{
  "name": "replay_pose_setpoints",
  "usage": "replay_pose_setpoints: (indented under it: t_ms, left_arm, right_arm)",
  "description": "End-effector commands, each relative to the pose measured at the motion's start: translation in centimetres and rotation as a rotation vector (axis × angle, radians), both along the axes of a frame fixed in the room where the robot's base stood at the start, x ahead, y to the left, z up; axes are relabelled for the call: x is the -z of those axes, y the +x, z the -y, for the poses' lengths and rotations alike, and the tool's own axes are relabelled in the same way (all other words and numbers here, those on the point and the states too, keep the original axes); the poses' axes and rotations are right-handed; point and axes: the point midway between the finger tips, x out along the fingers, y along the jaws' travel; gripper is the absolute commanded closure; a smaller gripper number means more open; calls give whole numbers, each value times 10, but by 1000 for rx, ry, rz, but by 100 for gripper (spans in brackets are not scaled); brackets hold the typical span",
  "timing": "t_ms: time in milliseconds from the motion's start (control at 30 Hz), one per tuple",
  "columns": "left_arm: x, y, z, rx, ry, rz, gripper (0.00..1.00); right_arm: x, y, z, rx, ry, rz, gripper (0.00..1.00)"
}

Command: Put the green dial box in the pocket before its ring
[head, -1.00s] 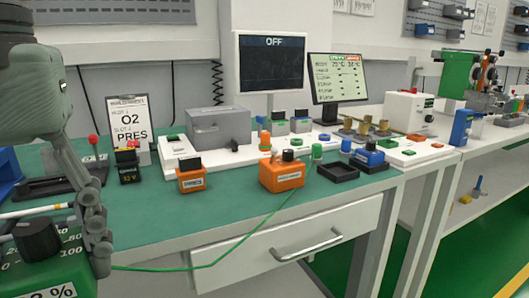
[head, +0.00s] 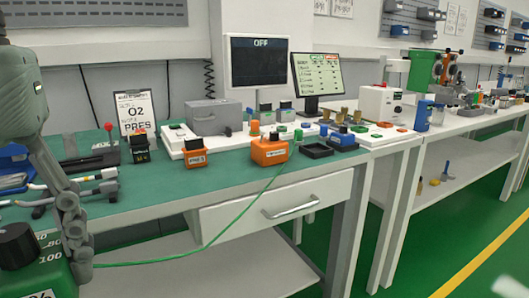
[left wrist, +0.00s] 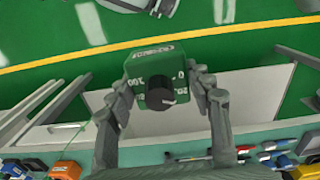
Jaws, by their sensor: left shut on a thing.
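The green dial box (head: 42,281) with a black knob is in my left gripper (head: 75,262) at the lower left of the head view, cut by the frame edge. In the left wrist view the box (left wrist: 147,68) sits between the two fingers of my left gripper (left wrist: 170,95), with its dial facing the camera. A green cable (head: 215,235) runs from the box up towards the orange box on the bench. Small green pieces show on the white board (head: 375,139), but I cannot tell which is the ring or which pocket is meant. My right gripper is not in view.
A drawer handle (head: 291,206) juts from the front. Green floor is free at the right.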

Motion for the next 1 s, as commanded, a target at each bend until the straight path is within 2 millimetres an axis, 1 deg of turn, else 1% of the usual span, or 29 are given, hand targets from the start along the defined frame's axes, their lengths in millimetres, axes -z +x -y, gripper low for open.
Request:
replay_pose_setpoints:
  t_ms: [167,267,367,467,567,667,700,767,800,900,1000]
  left_arm:
    - [9,23,9,46,0,-4,100]
    - [17,39,14,78,-1,-4,100]
    - [29,60,20,116,-1,-5,100]
    - [47,85,25,165,-2,-7,100]
    - [74,114,29,226,-2,-10,100]
    - [112,146,30,301,-2,-13,100]
    - [130,158,29,335,-2,-15,100]
    - [156,173,27,387,-3,-14,100]
    - [173,182,25,420,-2,-12,100]
    - [208,197,20,494,-3,-8,100]
    - [234,205,15,551,-2,-5,100]
  right_arm:
    - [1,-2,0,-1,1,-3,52]
    - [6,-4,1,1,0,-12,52]
    - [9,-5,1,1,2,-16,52]
    - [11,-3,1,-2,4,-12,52]
    - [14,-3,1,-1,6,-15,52]
    - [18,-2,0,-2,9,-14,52]
    - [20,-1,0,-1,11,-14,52]
    - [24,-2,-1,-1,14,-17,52]
    - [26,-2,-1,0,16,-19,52]
    - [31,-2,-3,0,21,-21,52]
    - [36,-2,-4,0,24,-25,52]
